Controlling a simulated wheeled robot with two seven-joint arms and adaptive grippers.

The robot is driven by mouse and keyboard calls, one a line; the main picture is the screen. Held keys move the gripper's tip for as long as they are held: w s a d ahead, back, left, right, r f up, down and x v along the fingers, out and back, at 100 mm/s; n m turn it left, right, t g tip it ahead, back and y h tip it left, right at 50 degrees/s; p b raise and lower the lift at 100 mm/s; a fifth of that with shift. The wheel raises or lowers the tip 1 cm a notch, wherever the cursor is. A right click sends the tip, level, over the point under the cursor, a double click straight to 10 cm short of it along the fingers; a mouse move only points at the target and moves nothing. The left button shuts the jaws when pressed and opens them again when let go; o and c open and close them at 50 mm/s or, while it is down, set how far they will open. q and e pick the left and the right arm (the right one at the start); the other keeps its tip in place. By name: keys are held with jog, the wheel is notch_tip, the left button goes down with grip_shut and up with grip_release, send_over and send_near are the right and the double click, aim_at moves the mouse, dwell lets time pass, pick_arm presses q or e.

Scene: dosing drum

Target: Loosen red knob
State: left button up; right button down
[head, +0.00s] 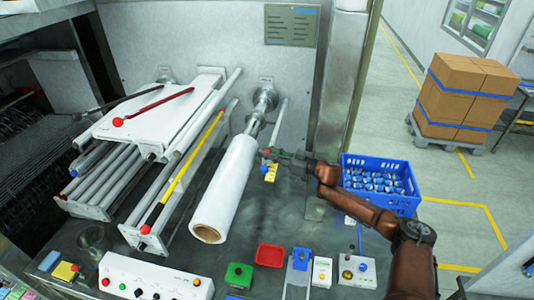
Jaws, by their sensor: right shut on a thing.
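My right gripper (272,155) reaches in from the right, beside the film roll (228,180). It is shut on a small red knob (266,152), of which only a bit shows at the fingertips. A blue knob (264,169) and a yellow tag (271,174) sit just below the fingers. The film roll lies on a spindle whose metal hub (264,98) is on the back panel. The fingers hide much of the red knob, so I cannot tell how far it is turned. My left gripper is not in view.
A red ball-ended lever (150,106) lies over the rollers at left. Stacked cartons (465,95) stand behind.

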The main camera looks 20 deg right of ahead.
jog(key=shift+n+g+y+b, duration=0.3)
jog(key=shift+n+g+y, duration=0.25)
jog(key=shift+y, duration=0.25)
jog(key=c, duration=1.7)
grip_release()
jog(key=shift+c, duration=0.2)
jog(key=v, duration=1.2)
jog(key=shift+w+d+r, duration=0.1)
